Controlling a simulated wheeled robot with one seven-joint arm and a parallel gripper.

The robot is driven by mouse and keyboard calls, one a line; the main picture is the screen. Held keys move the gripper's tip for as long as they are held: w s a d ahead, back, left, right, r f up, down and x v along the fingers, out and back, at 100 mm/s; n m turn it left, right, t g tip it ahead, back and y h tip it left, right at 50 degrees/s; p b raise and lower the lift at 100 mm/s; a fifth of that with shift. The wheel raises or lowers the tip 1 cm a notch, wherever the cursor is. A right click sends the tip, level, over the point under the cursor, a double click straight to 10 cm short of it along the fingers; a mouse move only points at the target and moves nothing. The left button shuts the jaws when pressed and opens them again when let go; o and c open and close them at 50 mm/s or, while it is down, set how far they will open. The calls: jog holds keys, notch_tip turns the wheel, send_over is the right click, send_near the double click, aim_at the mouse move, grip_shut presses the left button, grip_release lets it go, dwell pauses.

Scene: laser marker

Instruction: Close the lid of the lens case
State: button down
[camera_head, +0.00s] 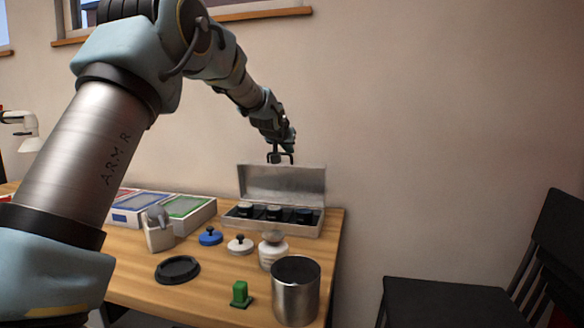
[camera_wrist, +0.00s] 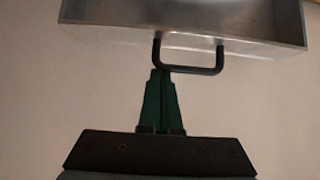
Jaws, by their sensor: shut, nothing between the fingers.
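The lens case (camera_head: 275,227) is a silver metal box at the back right of the table. Its lid (camera_head: 284,183) stands open and upright behind the base, and several dark lenses sit inside. My gripper (camera_head: 287,150) is above the lid's upper edge in the head view. In the wrist view, the lid (camera_wrist: 190,20) fills the top with a dark U-shaped handle (camera_wrist: 218,62) on it. My green gripper fingers (camera_wrist: 160,75) are shut and empty, with their tips at the left part of the handle. I cannot tell whether they touch it.
In front of the case stand a white jar (camera_head: 272,252), a metal cup (camera_head: 297,292), a white-lidded item (camera_head: 240,245), a blue knob (camera_head: 210,237), a green block (camera_head: 240,294) and a black ring lid (camera_head: 177,270). Trays (camera_head: 187,213) lie left. A black chair (camera_head: 445,300) stands right.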

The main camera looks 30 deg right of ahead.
jog(key=s+a+f+t+h+b, duration=0.5)
jog(key=s+a+b, duration=0.3)
jog(key=b, duration=2.7)
jog(key=shift+s+a+f+t+h, duration=0.3)
jog(key=shift+s+f+t, duration=0.25)
jog(key=shift+f, duration=0.3)
jog(key=shift+s+r+b, duration=0.1)
jog(key=shift+b, duration=0.2)
jog(key=shift+r, duration=0.15)
